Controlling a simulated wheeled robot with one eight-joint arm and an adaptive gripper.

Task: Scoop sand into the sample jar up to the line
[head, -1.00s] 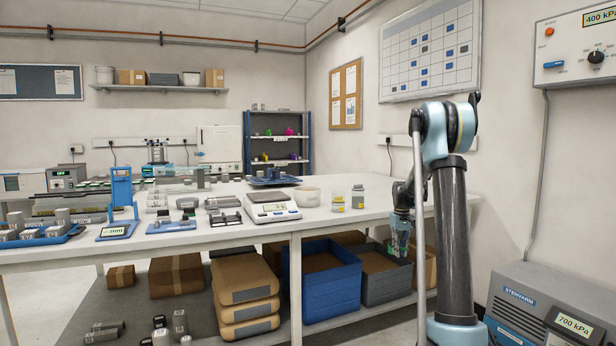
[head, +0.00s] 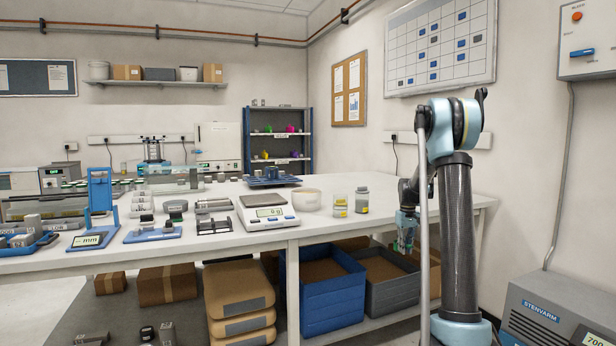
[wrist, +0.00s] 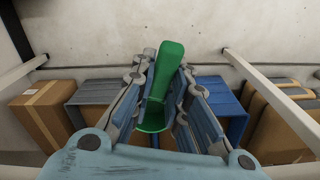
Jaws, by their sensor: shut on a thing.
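My gripper (head: 405,235) hangs beside the right front part of the workbench in the head view, low and near its edge. In the wrist view my gripper (wrist: 164,75) is shut on a green scoop (wrist: 171,64). Its long flat part points away from the wrist and a hollow part lies between the fingers. Whether it holds sand I cannot tell. Two small jars, a left one (head: 340,204) and a grey-topped one (head: 361,199), stand upright on the bench, left of my gripper. Each has a yellow mark low down. No fill line can be made out.
A cream bowl (head: 306,200) and a white scale (head: 267,213) stand left of the jars. A blue crate (head: 330,306) and a grey crate (head: 392,296) with brown contents sit under the bench (head: 440,207). The bench top right of the jars is clear.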

